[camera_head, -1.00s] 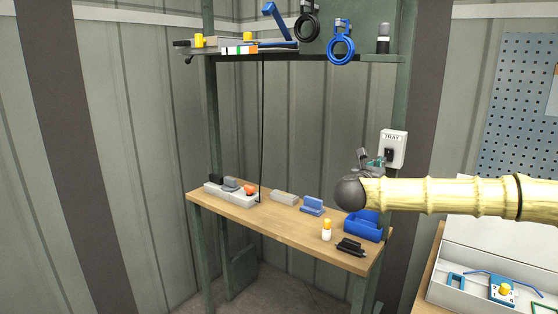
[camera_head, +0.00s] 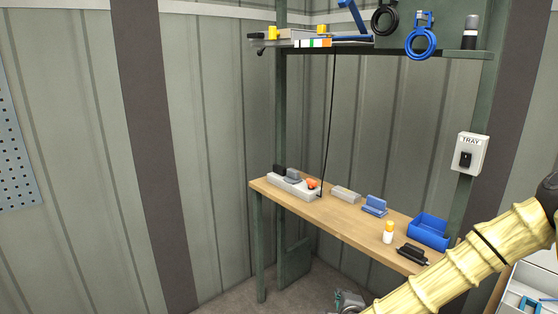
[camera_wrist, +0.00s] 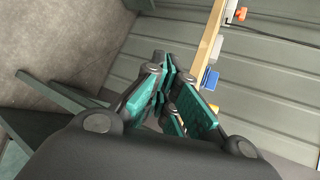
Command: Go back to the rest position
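My gripper (camera_wrist: 168,75) shows close up in the wrist view, with dark links and teal pads. Its fingers converge towards the middle of that view, and I cannot tell whether a gap is left between the tips. No object shows clearly between the pads. In the head view, a grey part of my gripper (camera_head: 348,302) shows at the bottom edge, in front of and below the wooden bench (camera_head: 345,218). My pale yellow, ringed arm crosses the lower right corner and hides part of the bench's right end.
On the bench are a grey socket strip (camera_head: 293,188), a grey block (camera_head: 346,193), a blue holder (camera_head: 374,206), an orange-capped bottle (camera_head: 388,233), a black piece (camera_head: 411,255) and a blue bin (camera_head: 428,231). A loaded shelf (camera_head: 430,52) hangs above. Floor is clear left.

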